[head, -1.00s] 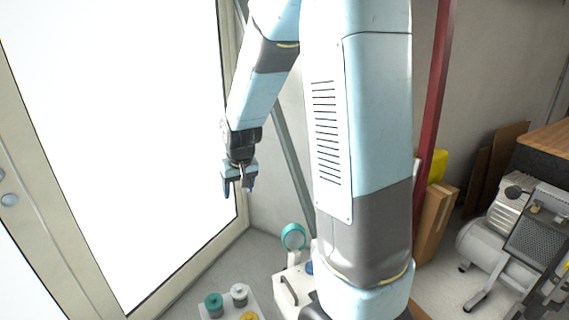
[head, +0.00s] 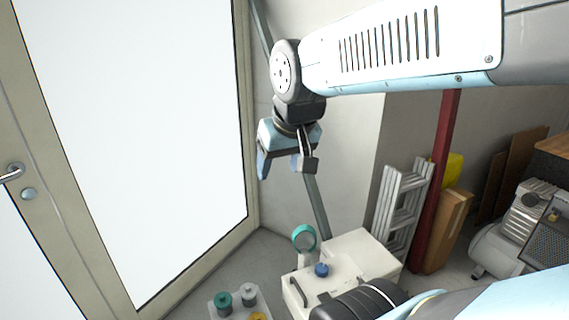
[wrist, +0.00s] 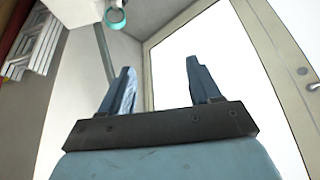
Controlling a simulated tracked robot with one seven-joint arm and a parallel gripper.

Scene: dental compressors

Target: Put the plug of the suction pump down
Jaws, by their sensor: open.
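A pale tray (head: 238,312) to the left holds a teal plug-like piece (head: 223,301), a grey one (head: 249,293) and a yellow one (head: 258,317). I cannot tell which is the pump's plug.
The glazed door (head: 150,130) fills the left. A compressor (head: 520,225) is at the right. My arm hides part of the floor.

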